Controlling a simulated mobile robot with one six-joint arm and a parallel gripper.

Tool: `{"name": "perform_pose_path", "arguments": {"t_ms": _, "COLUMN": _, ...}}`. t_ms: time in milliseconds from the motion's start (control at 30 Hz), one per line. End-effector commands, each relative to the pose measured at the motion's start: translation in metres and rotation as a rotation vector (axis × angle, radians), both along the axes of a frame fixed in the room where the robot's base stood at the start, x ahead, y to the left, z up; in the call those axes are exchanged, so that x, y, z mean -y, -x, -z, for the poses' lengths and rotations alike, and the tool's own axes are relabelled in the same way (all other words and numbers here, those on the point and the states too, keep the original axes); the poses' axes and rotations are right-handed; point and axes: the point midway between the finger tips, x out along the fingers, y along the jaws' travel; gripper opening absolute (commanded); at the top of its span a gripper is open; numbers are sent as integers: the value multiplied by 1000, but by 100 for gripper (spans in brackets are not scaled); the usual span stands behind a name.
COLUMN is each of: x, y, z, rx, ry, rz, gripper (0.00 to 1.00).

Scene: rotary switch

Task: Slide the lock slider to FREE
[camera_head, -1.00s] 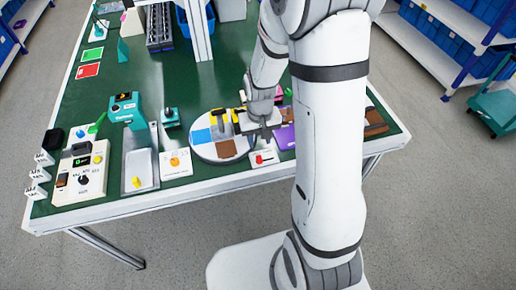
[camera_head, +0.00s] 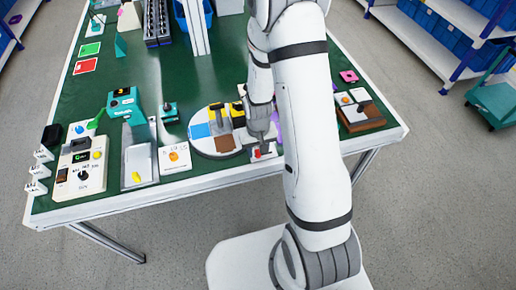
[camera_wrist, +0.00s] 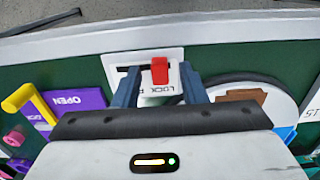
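The lock slider is a small white plate with a dark slot and an upright red knob (camera_wrist: 160,70). In the wrist view the knob stands at the right part of the slot, and the slot runs on to its left. A partly covered label on the plate reads LOCK. My gripper (camera_wrist: 158,78) is open, with one blue-grey finger on each side of the knob, nearer to it on the right; I cannot tell whether either touches. In the head view the red knob (camera_head: 257,153) shows just below my gripper (camera_head: 259,143), which hides part of the plate.
A round turntable (camera_head: 215,151) with coloured sectors is close to the left of the slider. A purple OPEN panel (camera_wrist: 75,101) with a yellow handle (camera_wrist: 22,98) lies on the other side. A white plate with an orange knob (camera_head: 174,156) stands further left. The table's front edge is near.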

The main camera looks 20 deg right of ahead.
Motion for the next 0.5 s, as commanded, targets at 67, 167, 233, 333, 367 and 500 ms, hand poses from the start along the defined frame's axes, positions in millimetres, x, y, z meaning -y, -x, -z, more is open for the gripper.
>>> {"name": "perform_pose_path", "arguments": {"t_ms": 67, "x": 0, "y": 0, "z": 0, "rx": 0, "ry": 0, "rz": 0, "gripper": 38}}
{"name": "perform_pose_path", "arguments": {"t_ms": 167, "x": 0, "y": 0, "z": 0, "rx": 0, "ry": 0, "rz": 0, "gripper": 36}}
{"name": "perform_pose_path", "arguments": {"t_ms": 233, "x": 0, "y": 0, "z": 0, "rx": 0, "ry": 0, "rz": -1, "gripper": 30}}
{"name": "perform_pose_path", "arguments": {"t_ms": 333, "x": 0, "y": 0, "z": 0, "rx": 0, "ry": 0, "rz": -1, "gripper": 22}}
{"name": "perform_pose_path", "arguments": {"t_ms": 367, "x": 0, "y": 0, "z": 0, "rx": 0, "ry": 0, "rz": -1, "gripper": 19}}
{"name": "perform_pose_path", "arguments": {"t_ms": 500, "x": 0, "y": 0, "z": 0, "rx": 0, "ry": 0, "rz": -1, "gripper": 8}}
